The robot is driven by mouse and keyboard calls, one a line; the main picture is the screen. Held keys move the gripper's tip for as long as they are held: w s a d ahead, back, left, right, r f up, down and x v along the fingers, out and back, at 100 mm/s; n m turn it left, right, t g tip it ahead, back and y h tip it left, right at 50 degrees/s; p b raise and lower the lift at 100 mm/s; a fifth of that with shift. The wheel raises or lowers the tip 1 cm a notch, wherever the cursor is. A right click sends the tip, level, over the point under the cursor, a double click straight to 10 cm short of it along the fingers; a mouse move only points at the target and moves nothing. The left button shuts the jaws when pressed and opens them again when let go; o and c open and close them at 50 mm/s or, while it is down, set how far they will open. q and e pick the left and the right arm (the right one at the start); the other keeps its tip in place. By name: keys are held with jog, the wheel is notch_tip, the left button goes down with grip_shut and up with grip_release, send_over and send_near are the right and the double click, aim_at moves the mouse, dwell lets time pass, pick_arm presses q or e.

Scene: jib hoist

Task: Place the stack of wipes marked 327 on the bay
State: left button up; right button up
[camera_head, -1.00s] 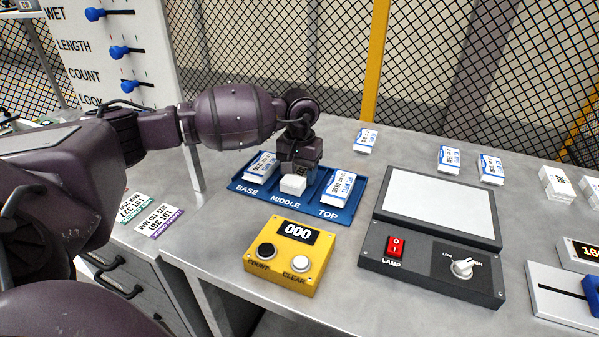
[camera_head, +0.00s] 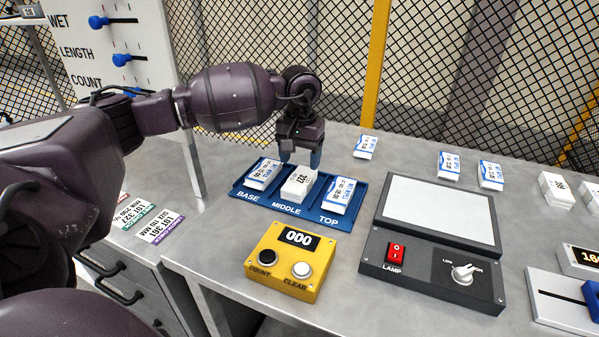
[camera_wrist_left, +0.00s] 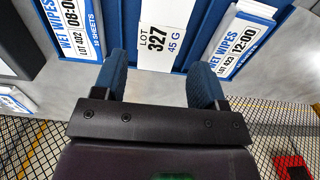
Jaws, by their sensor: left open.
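The white stack of wipes marked 327 (camera_head: 299,181) lies in the MIDDLE bay of the blue tray (camera_head: 290,211). Its label, LOT 327 45 G, also shows in the left wrist view (camera_wrist_left: 160,38). My left gripper (camera_head: 301,162) is open and empty, above and behind the stack. In the left wrist view its blue fingertips (camera_wrist_left: 165,75) are apart, with the stack beyond them. A blue and white wipes pack (camera_head: 263,173) lies in the BASE bay and another (camera_head: 340,194) in the TOP bay. My right gripper is not in view.
A yellow counter (camera_head: 291,262) reading 000 stands in front of the tray. A lamp panel (camera_head: 440,213) stands to its right. Several wipes packs (camera_head: 366,147) and white stacks (camera_head: 557,188) lie towards the back and right. A mesh fence (camera_head: 430,80) runs behind the table.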

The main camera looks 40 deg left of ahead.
aim_at(300, 179)
pick_arm(q)
notch_tip(300, 179, up, 6)
jog(key=shift+f, duration=0.1)
dwell(0.6)
